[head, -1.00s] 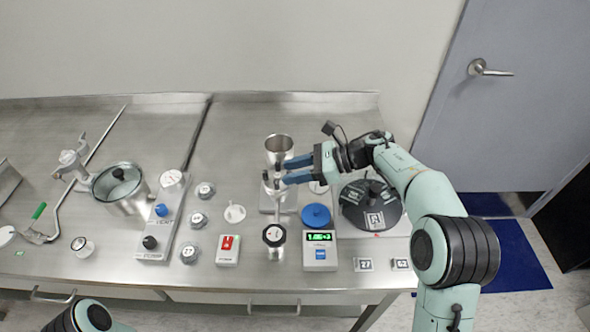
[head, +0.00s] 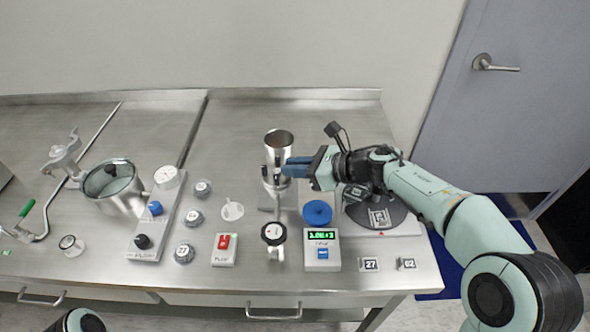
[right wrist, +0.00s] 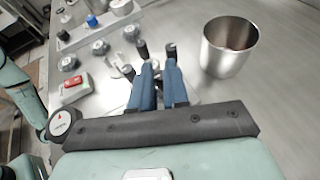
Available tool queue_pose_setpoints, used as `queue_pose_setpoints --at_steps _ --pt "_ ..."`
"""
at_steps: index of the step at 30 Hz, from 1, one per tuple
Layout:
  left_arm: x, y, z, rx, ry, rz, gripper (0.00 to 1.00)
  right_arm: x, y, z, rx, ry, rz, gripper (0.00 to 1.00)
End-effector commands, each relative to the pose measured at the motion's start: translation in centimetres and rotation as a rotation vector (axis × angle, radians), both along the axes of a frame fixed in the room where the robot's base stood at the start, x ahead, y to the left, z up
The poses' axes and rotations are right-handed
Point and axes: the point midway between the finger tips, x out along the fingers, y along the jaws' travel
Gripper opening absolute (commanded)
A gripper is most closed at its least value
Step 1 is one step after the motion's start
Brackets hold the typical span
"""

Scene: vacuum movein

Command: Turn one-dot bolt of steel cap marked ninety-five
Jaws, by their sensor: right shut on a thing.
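My right gripper (head: 285,169) reaches in from the right at a small steel piece (head: 272,187) with upright dark-topped bolts, just in front of a steel cup. I take this piece for the steel cap, but no ninety-five mark is legible. In the right wrist view the blue fingers (right wrist: 160,70) are close together among the bolts, one (right wrist: 143,48) at the left fingertip and another (right wrist: 170,48) at the right. They are shut on a bolt, mostly hidden by the fingertips. Dots on the bolts cannot be read. My left gripper is out of view.
The open steel cup (head: 279,142) stands close behind the fingers. A red-switch box (head: 224,249) and a lidded pot (head: 117,184) are left.

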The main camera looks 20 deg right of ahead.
Motion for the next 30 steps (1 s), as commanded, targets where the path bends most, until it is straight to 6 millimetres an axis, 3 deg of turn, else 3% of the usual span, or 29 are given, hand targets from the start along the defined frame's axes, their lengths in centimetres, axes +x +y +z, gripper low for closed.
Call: queue_pose_setpoints --at_steps 10,25,26,28,30 --pt "0.28 0.0 -0.65 0.002 -0.01 0.002 0.43 -0.19 0.14 -0.07 0.0 0.002 -0.149 0.0" --pt "0.38 0.04 -0.71 0.003 -0.013 0.003 0.43 -0.18 0.16 -0.1 -0.002 0.002 -0.172 0.0" --pt "0.38 0.04 -0.71 0.003 -0.013 0.003 0.43 -0.18 0.16 -0.11 -0.002 0.002 -0.172 0.18" --pt "0.38 0.04 -0.71 0.003 -0.013 0.003 0.43 -0.17 0.15 -0.1 -0.002 0.002 -0.172 0.41" --pt "0.38 0.05 -0.72 0.003 -0.013 0.003 0.43 -0.17 0.15 -0.08 -0.002 0.002 -0.172 0.41"
